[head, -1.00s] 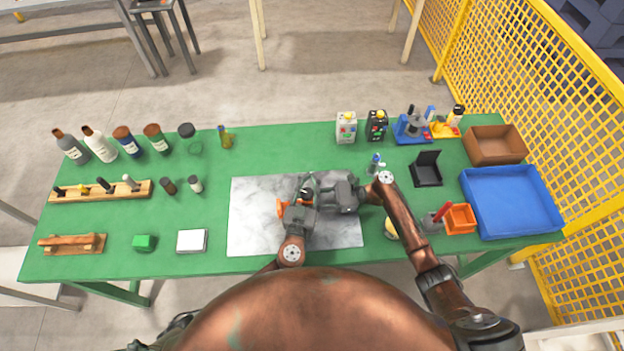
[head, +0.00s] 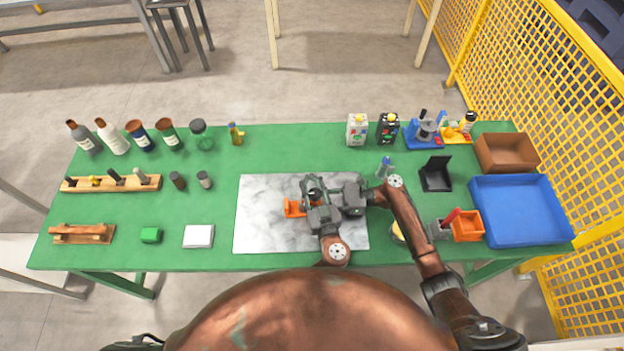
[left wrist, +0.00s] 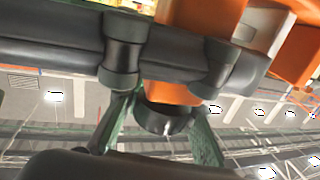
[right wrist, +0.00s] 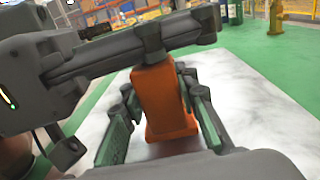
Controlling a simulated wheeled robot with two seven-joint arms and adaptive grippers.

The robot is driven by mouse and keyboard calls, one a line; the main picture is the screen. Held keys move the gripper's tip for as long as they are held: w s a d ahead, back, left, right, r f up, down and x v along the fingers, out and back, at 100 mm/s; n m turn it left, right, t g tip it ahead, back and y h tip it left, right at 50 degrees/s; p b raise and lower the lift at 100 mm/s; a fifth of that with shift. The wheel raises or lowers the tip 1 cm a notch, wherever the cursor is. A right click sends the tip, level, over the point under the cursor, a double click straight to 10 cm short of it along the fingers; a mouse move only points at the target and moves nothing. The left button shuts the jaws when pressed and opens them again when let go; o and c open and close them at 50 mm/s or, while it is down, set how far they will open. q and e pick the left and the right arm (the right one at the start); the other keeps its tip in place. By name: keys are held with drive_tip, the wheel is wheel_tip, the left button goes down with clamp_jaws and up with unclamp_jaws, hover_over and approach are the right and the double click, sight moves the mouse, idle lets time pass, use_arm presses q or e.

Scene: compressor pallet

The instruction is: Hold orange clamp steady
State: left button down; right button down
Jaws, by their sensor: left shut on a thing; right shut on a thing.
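The orange clamp (head: 293,208) is low over the marble slab, partly hidden by my grippers in the head view. My left gripper (head: 313,187) comes in from the near side and is shut on the clamp; its wrist view shows orange parts (left wrist: 172,92) and a dark round piece near its green-padded fingers. My right gripper (head: 322,199) comes in from the right and is shut on the clamp too. The right wrist view shows an orange body (right wrist: 163,105) between its fingers. The two grippers are close together, and their exact contact points are hidden.
The marble slab (head: 262,235) lies on the green table (head: 280,150). Several bottles (head: 140,135) and a wooden rack (head: 140,186) stand left. A blue tray (head: 515,210), brown box (head: 507,152) and orange bin (head: 467,226) stand right. The slab's left part is clear.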

idle(0.3)
use_arm(q)
drive_tip(key=c, duration=1.8)
unclamp_jaws()
drive_tip(key=shift+h, duration=0.3)
